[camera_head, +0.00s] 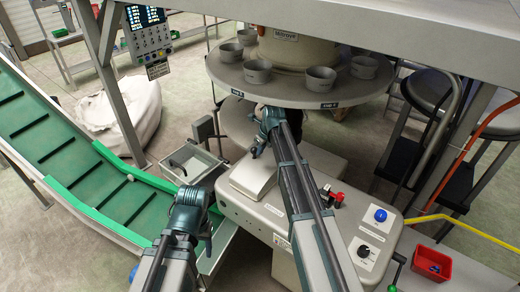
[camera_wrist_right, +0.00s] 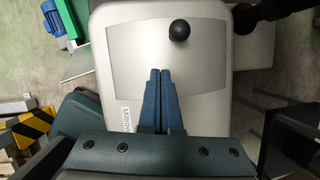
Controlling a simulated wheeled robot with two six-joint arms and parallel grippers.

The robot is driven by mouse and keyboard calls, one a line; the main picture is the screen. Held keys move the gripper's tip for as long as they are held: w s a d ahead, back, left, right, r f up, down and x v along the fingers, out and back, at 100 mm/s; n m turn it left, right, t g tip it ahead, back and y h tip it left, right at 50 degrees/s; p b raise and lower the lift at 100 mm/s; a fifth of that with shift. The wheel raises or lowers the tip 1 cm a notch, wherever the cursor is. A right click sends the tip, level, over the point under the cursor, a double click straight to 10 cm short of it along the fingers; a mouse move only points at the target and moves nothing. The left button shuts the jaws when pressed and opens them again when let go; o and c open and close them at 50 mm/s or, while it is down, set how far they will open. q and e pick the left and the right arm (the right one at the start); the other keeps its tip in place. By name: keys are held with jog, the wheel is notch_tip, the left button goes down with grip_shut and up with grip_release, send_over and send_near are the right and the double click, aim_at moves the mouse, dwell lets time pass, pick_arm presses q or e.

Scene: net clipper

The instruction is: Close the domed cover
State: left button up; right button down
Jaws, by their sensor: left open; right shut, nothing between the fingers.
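A pale grey cover (camera_head: 252,176) shows on the machine in the head view, partly behind my right arm. In the right wrist view a pale, rounded surface (camera_wrist_right: 125,60) with a black ball knob (camera_wrist_right: 180,29) fills the middle, probably the same cover. I cannot tell how far it stands open. My right gripper (camera_head: 257,150) is shut and empty beside the cover. In the right wrist view its fingertips (camera_wrist_right: 160,72) point over the pale surface, just short of the knob. My left gripper (camera_head: 207,238) is open and empty, left of the machine body.
A round carousel (camera_head: 295,92) with several grey cups hangs above the cover. A green conveyor (camera_head: 75,165) runs along the left. A clear bin (camera_head: 190,162) stands left of the machine. The control panel (camera_head: 370,230) has blue and black controls; a red tray (camera_head: 432,263) is at right.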

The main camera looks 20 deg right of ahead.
jog(key=w+a+f+g, duration=0.1)
jog(key=w+a+g+h+b, duration=0.1)
jog(key=w, duration=0.1)
jog(key=w+a+f+g+h, duration=0.1)
jog(key=shift+w+a+f, duration=0.15)
jog(key=shift+w+f, duration=0.15)
jog(key=shift+w, duration=0.1)
jog(key=w+a+f+b, duration=0.4)
jog(key=w+f+b, duration=0.1)
jog(key=f+b, duration=0.2)
jog(key=shift+a, duration=0.2)
jog(key=shift+w, duration=0.1)
jog(key=shift+r, duration=0.1)
notch_tip(320, 180, up, 13)
jog(key=s+a+p, duration=0.1)
jog(key=p, duration=1.2)
jog(key=shift+a+r, duration=0.2)
jog(key=shift+a, duration=0.05)
